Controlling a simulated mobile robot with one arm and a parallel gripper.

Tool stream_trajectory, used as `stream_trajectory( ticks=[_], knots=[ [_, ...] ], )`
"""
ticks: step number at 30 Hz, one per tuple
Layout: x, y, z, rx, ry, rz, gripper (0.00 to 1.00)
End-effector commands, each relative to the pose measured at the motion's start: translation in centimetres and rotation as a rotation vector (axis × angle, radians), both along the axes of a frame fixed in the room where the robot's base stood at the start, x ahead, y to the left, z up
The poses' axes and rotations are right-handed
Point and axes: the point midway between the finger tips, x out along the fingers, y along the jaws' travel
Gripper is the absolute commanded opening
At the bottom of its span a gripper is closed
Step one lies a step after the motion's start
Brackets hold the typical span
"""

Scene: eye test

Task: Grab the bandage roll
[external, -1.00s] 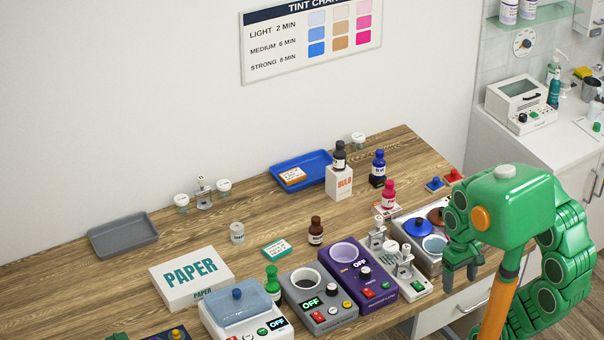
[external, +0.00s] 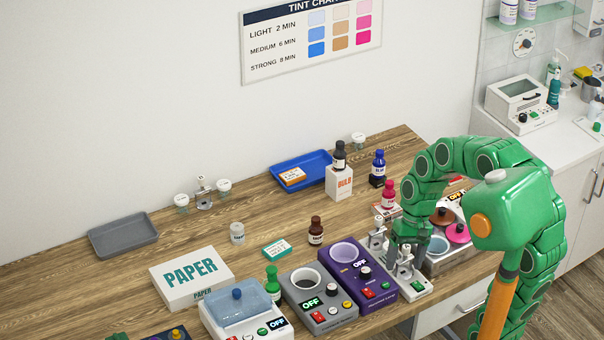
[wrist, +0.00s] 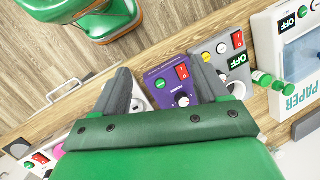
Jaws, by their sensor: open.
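I cannot make out a bandage roll for certain in either view. My gripper (external: 408,250) is low over the white device with metal clamps (external: 418,286), right of the purple device (external: 338,277). It hides the middle of the white device. In the wrist view my gripper (wrist: 160,68) is open, its two dark fingers apart. The purple device (wrist: 168,82) shows between and beyond them, and nothing is visibly held. A small pale jar or roll (external: 237,232) stands behind the paper box, too small to identify.
A grey device (external: 319,309) and a white device with a blue lid (external: 240,310) line the front edge. The paper box (external: 190,277) stands left. Dark, blue and pink bottles (external: 389,196) stand behind my gripper. The grey tray (external: 124,236) is empty, with bare wood around it.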

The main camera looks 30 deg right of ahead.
Motion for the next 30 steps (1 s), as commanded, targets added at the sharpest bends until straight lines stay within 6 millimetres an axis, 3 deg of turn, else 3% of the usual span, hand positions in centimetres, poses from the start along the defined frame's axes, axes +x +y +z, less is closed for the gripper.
stream_trajectory(
  ticks=[17,30],
  knots=[
    [12.7,7.7,-0.6,0.212,0.124,-0.29,0.74],
    [22.4,12.5,-2.6,0.358,0.258,-0.521,0.74]
  ],
)
